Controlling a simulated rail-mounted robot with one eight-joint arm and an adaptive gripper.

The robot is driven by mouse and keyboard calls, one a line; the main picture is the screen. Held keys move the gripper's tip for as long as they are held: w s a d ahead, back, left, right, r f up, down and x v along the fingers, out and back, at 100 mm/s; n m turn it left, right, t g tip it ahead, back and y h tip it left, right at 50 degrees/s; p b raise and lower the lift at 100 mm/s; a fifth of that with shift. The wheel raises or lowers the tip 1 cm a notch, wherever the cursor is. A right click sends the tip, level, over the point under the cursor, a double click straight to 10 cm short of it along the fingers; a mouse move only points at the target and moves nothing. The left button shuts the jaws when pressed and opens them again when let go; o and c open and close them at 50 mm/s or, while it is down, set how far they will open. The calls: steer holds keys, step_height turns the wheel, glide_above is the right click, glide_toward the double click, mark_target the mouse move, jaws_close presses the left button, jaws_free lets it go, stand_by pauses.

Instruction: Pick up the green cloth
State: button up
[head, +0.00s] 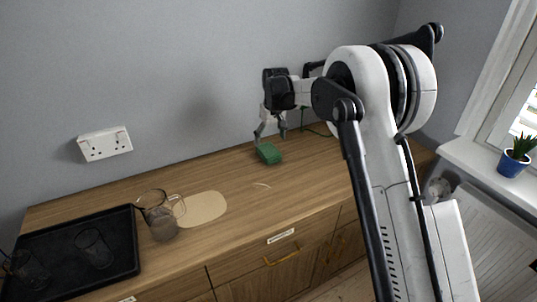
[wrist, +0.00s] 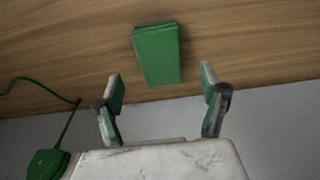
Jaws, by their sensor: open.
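The green cloth (head: 269,154) is a small folded block lying on the wooden cabinet top, towards its back edge. In the wrist view the cloth (wrist: 157,53) lies just beyond the fingertips, centred between them. My gripper (head: 270,138) points down above the cloth in the head view. In the wrist view my gripper (wrist: 162,88) has its two green-padded fingers spread wide, with nothing between them. The fingers appear apart from the cloth.
A glass jug (head: 160,215) stands by a pale oval mat (head: 203,209) on the cabinet. A black tray (head: 122,262) with glasses is at the left. A green cable (wrist: 62,135) shows in the wrist view. The wall is close behind. The wood around the cloth is clear.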

mark_target(268, 149)
steer(key=shift+w+a+f, duration=0.1)
steer(key=shift+w+f, duration=0.1)
steer(key=shift+f, duration=0.95)
steer(key=shift+w+a+f, duration=0.1)
steer(key=shift+w+f, duration=0.1)
steer(key=shift+f, duration=1)
steer(key=shift+w+a+f, duration=0.1)
steer(key=shift+w+f, duration=0.1)
steer(key=shift+f, duration=0.95)
steer(key=c, duration=1.3)
steer(key=shift+r, duration=0.1)
steer(key=shift+r, duration=0.5)
steer(key=r, duration=0.2)
steer(key=s+a+r, duration=0.1)
steer(key=r, duration=0.1)
steer(key=s+a+r, duration=0.6)
steer(key=s+a, duration=0.1)
steer(key=shift+s, duration=0.25)
